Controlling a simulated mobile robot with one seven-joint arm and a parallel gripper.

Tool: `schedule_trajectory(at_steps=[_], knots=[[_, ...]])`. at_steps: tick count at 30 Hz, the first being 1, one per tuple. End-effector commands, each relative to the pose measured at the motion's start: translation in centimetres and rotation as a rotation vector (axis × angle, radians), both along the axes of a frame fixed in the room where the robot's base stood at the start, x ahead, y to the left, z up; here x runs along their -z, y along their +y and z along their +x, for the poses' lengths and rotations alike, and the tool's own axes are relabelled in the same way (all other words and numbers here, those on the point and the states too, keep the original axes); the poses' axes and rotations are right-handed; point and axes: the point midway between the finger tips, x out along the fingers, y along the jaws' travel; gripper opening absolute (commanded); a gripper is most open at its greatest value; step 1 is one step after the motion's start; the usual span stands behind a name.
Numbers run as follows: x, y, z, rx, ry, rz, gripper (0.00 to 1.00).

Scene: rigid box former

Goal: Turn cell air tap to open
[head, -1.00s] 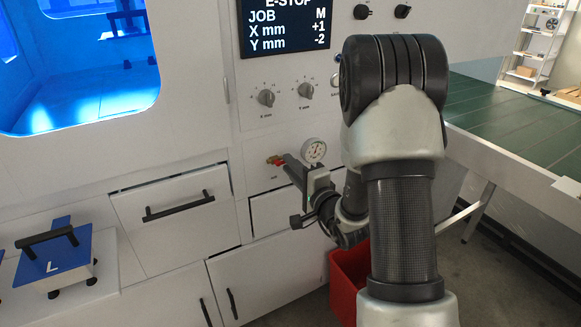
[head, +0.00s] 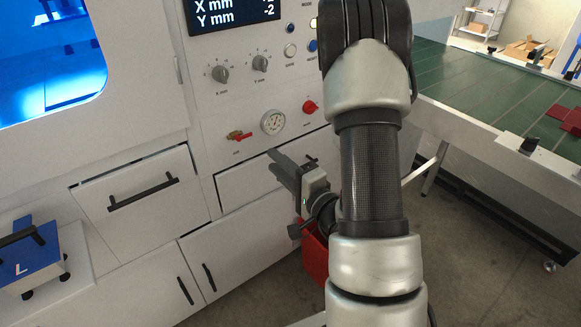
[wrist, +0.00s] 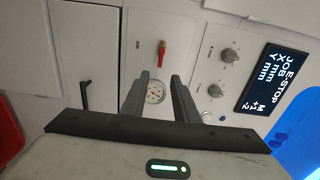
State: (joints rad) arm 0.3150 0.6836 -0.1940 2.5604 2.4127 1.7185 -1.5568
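The cell air tap (head: 238,136) is a small brass valve with a red lever on the white front panel, left of the round gauge. Its lever lies roughly level in the head view. In the wrist view, which is turned sideways, the tap (wrist: 161,50) lies beyond the fingertips with its lever running up and down the picture. My gripper (head: 273,161) is below and to the right of the tap in the head view, apart from it. In the wrist view my gripper (wrist: 161,76) has its two fingers spread with nothing between them but the panel and gauge behind.
The pressure gauge (head: 273,122) and a red knob (head: 309,107) sit right of the tap. Grey dials (head: 220,73) are above. Drawers with a black handle (head: 143,191) are below. A red bin (head: 314,256) stands under my wrist. A green conveyor table (head: 480,95) is at right.

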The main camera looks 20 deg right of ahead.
Motion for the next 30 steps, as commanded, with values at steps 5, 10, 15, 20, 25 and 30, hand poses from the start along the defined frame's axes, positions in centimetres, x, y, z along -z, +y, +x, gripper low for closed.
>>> schedule_trajectory(at_steps=[5,10,15,20,25,30], knots=[[-0.8,-0.4,-1.5,-0.002,0.007,0.002,0.27],[-0.4,-0.9,-3.3,0.002,0.006,0.002,0.27],[-0.2,-1.3,-4.8,0.000,0.000,0.001,0.27],[-0.1,-1.3,-5.1,0.000,-0.001,-0.001,0.27],[-0.1,-1.3,-5.1,0.000,-0.001,-0.001,0.27],[-0.1,-1.3,-5.0,-0.001,-0.001,-0.001,0.27]])
